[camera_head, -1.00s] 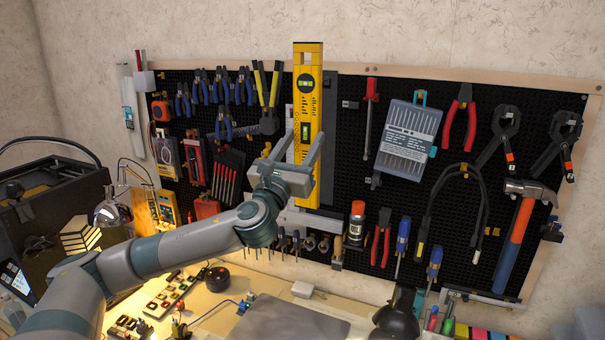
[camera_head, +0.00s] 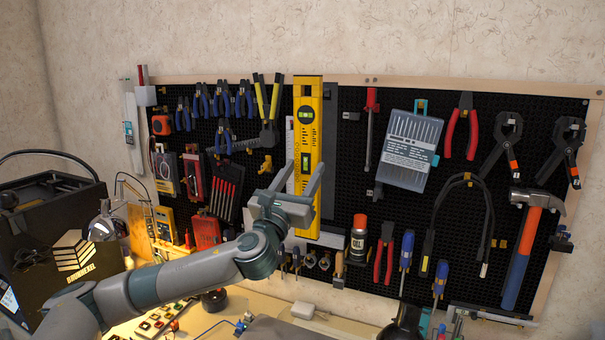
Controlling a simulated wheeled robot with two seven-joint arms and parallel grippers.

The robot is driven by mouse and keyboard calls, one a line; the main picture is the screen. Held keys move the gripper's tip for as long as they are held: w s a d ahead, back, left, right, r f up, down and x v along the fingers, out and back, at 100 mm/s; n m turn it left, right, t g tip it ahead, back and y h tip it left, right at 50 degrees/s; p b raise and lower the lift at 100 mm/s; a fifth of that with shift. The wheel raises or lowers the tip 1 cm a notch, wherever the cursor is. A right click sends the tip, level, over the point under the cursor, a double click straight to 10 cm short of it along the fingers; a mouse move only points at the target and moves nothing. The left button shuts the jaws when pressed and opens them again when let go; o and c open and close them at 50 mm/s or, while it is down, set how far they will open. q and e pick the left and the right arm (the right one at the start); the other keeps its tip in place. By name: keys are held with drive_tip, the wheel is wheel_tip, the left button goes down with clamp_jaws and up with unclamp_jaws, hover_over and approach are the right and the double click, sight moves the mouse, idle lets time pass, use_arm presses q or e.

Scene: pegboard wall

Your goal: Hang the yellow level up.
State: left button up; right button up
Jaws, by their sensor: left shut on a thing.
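The yellow level (camera_head: 308,118) stands upright against the pegboard, its top end near the board's upper wooden edge. It has a round vial near the top and another vial lower down. My left gripper (camera_head: 303,180) is shut on the level's lower half, one finger on each side. I cannot tell whether the level touches the board or a hook. My right gripper is not in view.
The black pegboard (camera_head: 345,150) is crowded with tools.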

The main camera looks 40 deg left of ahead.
sight(306, 173)
use_arm(q)
drive_tip(key=shift+w+a, duration=0.1)
drive_tip(key=shift+w, duration=0.25)
drive_tip(key=shift+w+a, duration=0.2)
drive_tip(key=shift+w, duration=0.5)
drive_tip(key=shift+w+a, duration=0.15)
drive_tip(key=shift+w, duration=0.5)
drive_tip(key=shift+w+a+f+b, duration=0.15)
drive_tip(key=shift+w+b, duration=0.15)
drive_tip(key=shift+w, duration=0.35)
drive_tip(key=shift+w+a, duration=0.2)
drive_tip(key=shift+w, duration=0.55)
drive_tip(key=w, duration=0.2)
drive_tip(key=w+a+f+b, duration=0.1)
drive_tip(key=w, duration=0.1)
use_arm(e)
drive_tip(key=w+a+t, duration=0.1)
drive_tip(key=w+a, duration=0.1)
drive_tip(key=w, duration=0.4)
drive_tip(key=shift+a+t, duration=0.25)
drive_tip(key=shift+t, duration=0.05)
use_arm(q)
drive_tip(key=shift+f, duration=0.1)
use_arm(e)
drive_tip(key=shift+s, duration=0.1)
